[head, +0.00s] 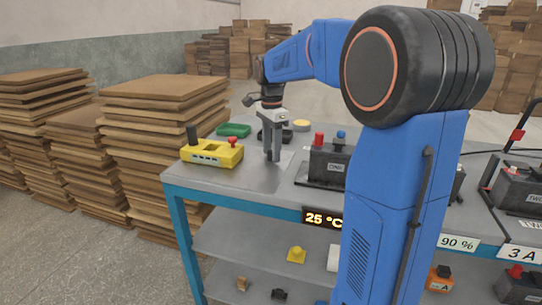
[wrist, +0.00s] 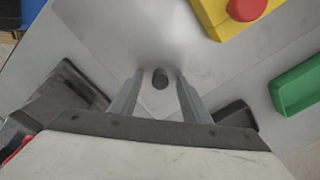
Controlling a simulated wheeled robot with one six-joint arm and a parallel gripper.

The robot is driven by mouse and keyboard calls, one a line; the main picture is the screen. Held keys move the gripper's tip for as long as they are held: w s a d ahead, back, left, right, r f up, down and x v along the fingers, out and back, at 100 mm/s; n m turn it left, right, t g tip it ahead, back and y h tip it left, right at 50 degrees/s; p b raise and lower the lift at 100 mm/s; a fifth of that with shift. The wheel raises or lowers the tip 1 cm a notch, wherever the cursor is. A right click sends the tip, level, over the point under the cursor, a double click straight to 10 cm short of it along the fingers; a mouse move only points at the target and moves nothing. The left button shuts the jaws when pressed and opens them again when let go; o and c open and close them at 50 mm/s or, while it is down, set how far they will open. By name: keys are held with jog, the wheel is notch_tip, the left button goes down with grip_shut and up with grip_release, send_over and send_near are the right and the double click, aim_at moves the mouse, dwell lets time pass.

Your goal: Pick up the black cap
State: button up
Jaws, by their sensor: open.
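My gripper (head: 272,157) is open and points down at the table in the head view, close to the surface. I cannot make out the cap in the head view, and I cannot tell how high the fingertips are above the table.
A yellow box (head: 212,153) with a red button and black handle stands left of my gripper. A green tray (head: 233,130) and a yellow round item (head: 301,125) lie behind. A black battery (head: 328,165) stands to the right. A black object (wrist: 237,114) is partly hidden behind my gripper.

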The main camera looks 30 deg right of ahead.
jog(key=shift+c, duration=0.3)
grip_shut()
jog(key=shift+r, duration=0.15)
